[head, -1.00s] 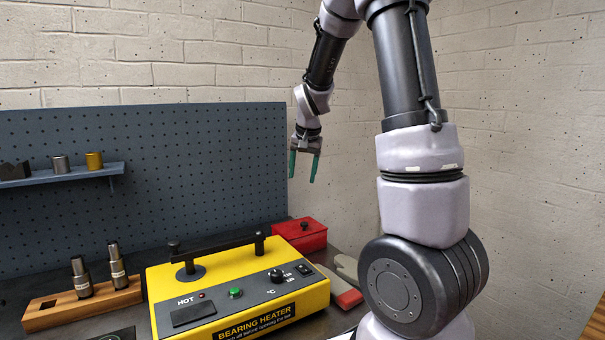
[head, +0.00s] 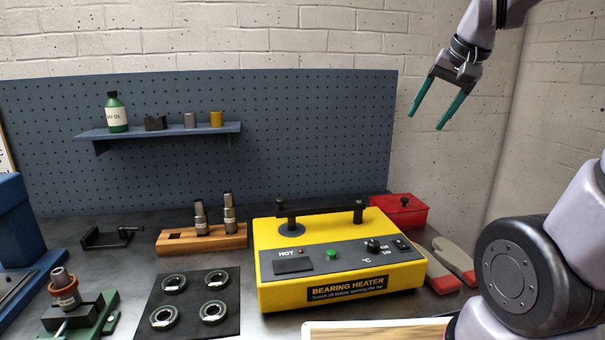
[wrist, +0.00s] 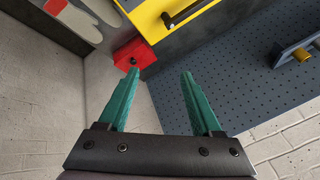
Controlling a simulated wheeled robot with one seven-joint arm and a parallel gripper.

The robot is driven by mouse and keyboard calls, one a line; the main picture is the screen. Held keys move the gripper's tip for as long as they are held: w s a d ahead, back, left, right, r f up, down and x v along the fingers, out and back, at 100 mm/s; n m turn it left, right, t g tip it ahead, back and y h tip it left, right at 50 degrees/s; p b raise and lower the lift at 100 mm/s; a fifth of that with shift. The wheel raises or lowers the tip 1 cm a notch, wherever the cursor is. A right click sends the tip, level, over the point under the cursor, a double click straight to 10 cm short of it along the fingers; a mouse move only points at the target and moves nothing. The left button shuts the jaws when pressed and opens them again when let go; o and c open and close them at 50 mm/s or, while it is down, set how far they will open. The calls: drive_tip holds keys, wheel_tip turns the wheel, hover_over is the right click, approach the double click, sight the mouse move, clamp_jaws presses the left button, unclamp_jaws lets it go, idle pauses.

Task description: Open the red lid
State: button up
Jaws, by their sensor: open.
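The red lid (head: 398,207) with a dark knob (head: 405,201) tops a red box at the back right of the bench, just behind the yellow heater. It looks closed. In the wrist view the red lid (wrist: 127,56) and its knob (wrist: 133,61) show beyond the left fingertip. My gripper (head: 424,122) is open and empty, its green fingers pointing down and to the left, high above the box and apart from it. The fingers also show in the wrist view (wrist: 160,75).
The yellow bearing heater (head: 335,262) with a black bar (head: 320,213) stands left of the box. Grey and red gloves (head: 455,262) lie in front of it. The blue pegboard (head: 300,130) rises behind. A wooden block (head: 180,243) and a mat with several rings (head: 190,300) are farther left.

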drive_tip(key=shift+n+t, duration=0.4)
drive_tip(key=shift+n, duration=0.1)
drive_tip(key=s, duration=0.2)
drive_tip(key=s+a+r, duration=0.1)
drive_tip(key=s, duration=0.2)
drive_tip(key=s+a, duration=0.1)
drive_tip(key=s, duration=0.2)
drive_tip(key=shift+s+r, duration=0.15)
drive_tip(key=shift+s, duration=0.1)
drive_tip(key=shift+c, duration=0.7)
drive_tip(key=shift+s+a, duration=0.1)
drive_tip(key=shift+s, duration=0.2)
clamp_jaws()
drive_tip(key=m+g+h, duration=0.2)
drive_tip(key=m+g, duration=0.3)
drive_tip(key=m, duration=2.4)
hover_over(408, 209)
drive_tip(key=s, duration=0.2)
wheel_tip(408, 209, down, 26)
drive_tip(key=f, duration=0.3)
drive_tip(key=w+f, duration=0.1)
drive_tip(key=f, duration=0.5)
drive_tip(key=shift+w, duration=0.25)
